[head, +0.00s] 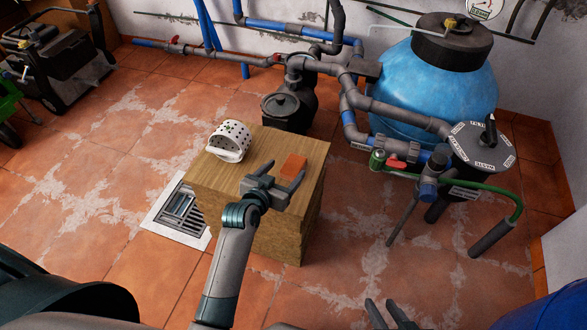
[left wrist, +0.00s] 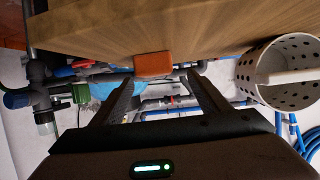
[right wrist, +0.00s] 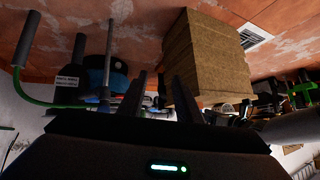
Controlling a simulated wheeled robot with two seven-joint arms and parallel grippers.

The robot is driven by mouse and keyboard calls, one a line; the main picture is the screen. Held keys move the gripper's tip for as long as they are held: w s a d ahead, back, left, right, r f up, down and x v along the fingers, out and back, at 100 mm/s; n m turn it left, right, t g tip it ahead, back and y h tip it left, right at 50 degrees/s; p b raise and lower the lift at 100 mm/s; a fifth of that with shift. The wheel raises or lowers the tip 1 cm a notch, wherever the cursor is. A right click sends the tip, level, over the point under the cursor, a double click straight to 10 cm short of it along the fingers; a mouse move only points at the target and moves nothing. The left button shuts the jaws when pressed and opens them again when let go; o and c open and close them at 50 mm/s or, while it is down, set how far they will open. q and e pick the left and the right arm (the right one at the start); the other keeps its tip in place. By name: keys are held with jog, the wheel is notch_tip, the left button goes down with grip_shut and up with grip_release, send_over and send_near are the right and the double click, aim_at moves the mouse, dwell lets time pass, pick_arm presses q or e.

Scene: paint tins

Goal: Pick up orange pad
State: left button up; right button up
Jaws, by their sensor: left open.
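The orange pad (head: 293,167) lies on top of a wooden block (head: 213,178), near its right side. It also shows in the left wrist view (left wrist: 153,64), ahead of the fingertips and between their lines. My left gripper (head: 283,174) is open and empty, just on the near side of the pad, with its fingers pointing toward it. I cannot tell whether a finger touches the pad. My right gripper (head: 383,303) is low at the bottom edge of the head view. Its fingers (right wrist: 160,76) stand apart with nothing between them, away from the block.
A white perforated basket (head: 229,143) lies tipped on the block's left part. A blue tank (head: 440,80), grey pipes and a dark filter pot (head: 481,150) stand behind and right. A floor drain (head: 181,212) is left of the block. Tiled floor in front right is clear.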

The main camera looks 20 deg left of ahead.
aim_at(293, 165)
pick_arm(q)
jog(key=shift+w, duration=0.2)
pick_arm(e)
jog(key=shift+w+r, duration=0.1)
pick_arm(q)
jog(key=shift+w+d+f, duration=0.15)
jog(key=shift+w+f, duration=0.1)
jog(key=shift+w, duration=0.1)
jog(key=x, duration=0.1)
jog(key=b+x, duration=0.1)
jog(key=x, duration=0.1)
jog(key=shift+w+d+f, duration=0.1)
jog(key=shift+w+d, duration=0.05)
jog(key=shift+d, duration=0.2)
jog(key=shift+w+f, duration=0.15)
jog(key=shift+w, duration=0.3)
pick_arm(e)
jog(key=w+r+t, duration=0.1)
jog(key=w+a+r+t, duration=0.1)
jog(key=w+r, duration=0.1)
jog(key=shift+a+r+t+y, duration=0.25)
jog(key=shift+a+t+y, duration=0.15)
pick_arm(q)
jog(key=c, duration=1.1)
